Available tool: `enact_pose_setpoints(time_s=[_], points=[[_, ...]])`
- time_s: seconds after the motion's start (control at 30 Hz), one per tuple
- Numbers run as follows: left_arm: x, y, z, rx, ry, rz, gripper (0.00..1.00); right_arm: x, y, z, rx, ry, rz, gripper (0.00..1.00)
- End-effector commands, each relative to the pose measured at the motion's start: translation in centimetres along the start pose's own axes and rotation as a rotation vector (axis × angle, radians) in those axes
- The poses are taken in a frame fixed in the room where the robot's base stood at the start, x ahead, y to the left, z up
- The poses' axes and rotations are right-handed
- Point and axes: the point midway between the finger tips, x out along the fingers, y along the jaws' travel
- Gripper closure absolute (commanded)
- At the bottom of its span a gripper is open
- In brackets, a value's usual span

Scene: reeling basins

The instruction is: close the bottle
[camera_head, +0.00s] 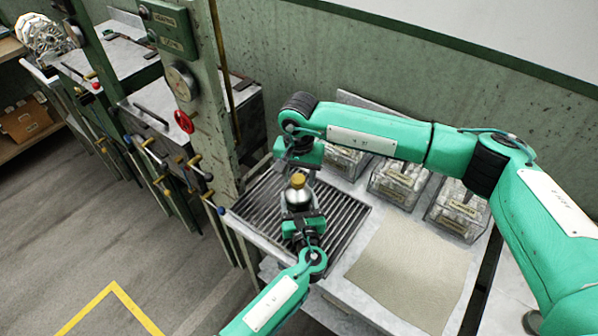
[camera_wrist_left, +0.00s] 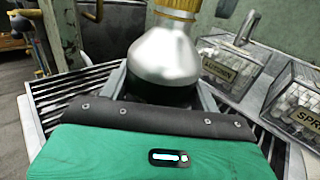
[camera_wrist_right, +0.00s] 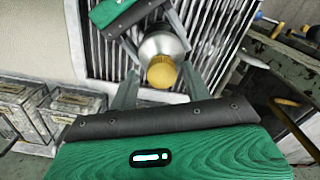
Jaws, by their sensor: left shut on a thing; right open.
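A silver bottle (camera_head: 298,196) with a dark lower part stands upright over the slatted rack. A gold cap (camera_head: 298,180) sits on its neck; it also shows in the right wrist view (camera_wrist_right: 162,73). Whether the cap is tight I cannot tell. My left gripper (camera_head: 299,212) is shut on the bottle's lower body, which the left wrist view (camera_wrist_left: 160,92) shows between its fingers. My right gripper (camera_head: 302,168) is open. In the right wrist view (camera_wrist_right: 158,76) its fingers stand on either side of the cap, with gaps visible.
The slatted metal rack (camera_head: 347,222) lies under the bottle. Clear labelled boxes (camera_head: 399,182) stand behind and to the right. A beige mat (camera_head: 408,272) lies bare on the table. A green post (camera_head: 215,130) with a red valve wheel (camera_head: 184,121) rises at the left.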

Motion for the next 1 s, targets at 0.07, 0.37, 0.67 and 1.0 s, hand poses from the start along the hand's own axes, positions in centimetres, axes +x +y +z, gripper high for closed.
enact_pose_setpoints(time_s=[0.07, 0.37, 0.67, 1.0], points=[[0.01, 0.00, 0.00, 0.000, 0.000, 0.000, 1.00, 0.00, 0.01, 0.00, 0.000, 0.000, 0.000, 0.57], [0.04, 0.08, -0.01, 0.000, 0.000, 0.002, 1.00, 0.01, 0.07, -0.01, 0.001, 0.000, 0.002, 0.97], [0.10, 0.18, -0.01, -0.001, 0.000, 0.004, 1.00, 0.06, 0.13, 0.00, 0.253, -0.001, 0.004, 0.97], [0.16, 0.28, -0.02, -0.001, 0.000, 0.006, 1.00, 0.16, 0.14, 0.08, 0.807, -0.001, 0.007, 0.97]])
